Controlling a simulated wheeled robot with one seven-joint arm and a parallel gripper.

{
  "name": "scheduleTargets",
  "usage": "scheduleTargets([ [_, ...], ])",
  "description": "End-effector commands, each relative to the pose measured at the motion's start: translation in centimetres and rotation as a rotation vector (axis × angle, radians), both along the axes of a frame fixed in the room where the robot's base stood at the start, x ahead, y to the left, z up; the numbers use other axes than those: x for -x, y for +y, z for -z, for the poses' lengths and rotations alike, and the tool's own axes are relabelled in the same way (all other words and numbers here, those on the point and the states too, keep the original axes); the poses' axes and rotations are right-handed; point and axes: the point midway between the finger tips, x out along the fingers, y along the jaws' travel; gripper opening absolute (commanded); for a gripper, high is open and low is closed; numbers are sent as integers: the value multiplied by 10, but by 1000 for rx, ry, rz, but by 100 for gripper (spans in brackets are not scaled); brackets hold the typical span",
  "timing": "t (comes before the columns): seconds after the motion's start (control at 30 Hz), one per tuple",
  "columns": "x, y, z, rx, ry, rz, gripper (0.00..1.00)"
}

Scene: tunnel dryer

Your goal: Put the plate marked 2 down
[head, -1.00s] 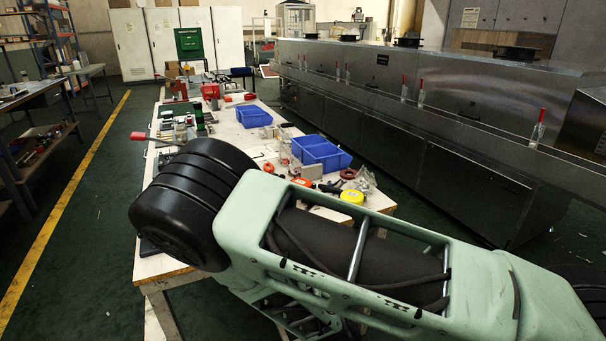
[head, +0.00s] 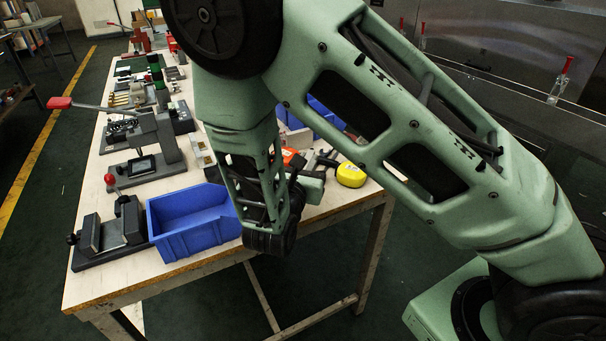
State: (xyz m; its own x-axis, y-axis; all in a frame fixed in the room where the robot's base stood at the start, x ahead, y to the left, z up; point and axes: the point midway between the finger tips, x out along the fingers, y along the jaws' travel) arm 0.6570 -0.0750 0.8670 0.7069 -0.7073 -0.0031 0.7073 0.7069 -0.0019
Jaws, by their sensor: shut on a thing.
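My arm crosses the head view from the lower right and bends down over the front of the workbench (head: 120,285). Its lower end hangs at the bench's front edge, right of a blue bin. I cannot make out the jaws of my gripper; the arm's own links hide them or they are out of sight. The plate marked 2 does not show in this view.
An empty blue bin (head: 168,246) stands at the bench's front edge. Left of it is a dark clamp fixture (head: 95,238); behind is a red-handled lever press (head: 150,145). A yellow tape measure (head: 350,175) lies right of the arm. A steel dryer (head: 490,60) runs along the right.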

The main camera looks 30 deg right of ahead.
Motion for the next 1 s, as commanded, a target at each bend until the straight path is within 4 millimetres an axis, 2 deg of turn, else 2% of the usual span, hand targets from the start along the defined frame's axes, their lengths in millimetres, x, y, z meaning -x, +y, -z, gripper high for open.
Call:
scheduleTargets([
  [0.4,0,-1,48,1,-1,0,0],
  [0.8,0,0,53,0,-3,-1,0],
  [0.83,0,0,54,-1,-2,-1,17],
  [0.9,0,0,53,-1,-2,-1,36],
  [1.0,0,0,53,-1,-2,-1,36],
])
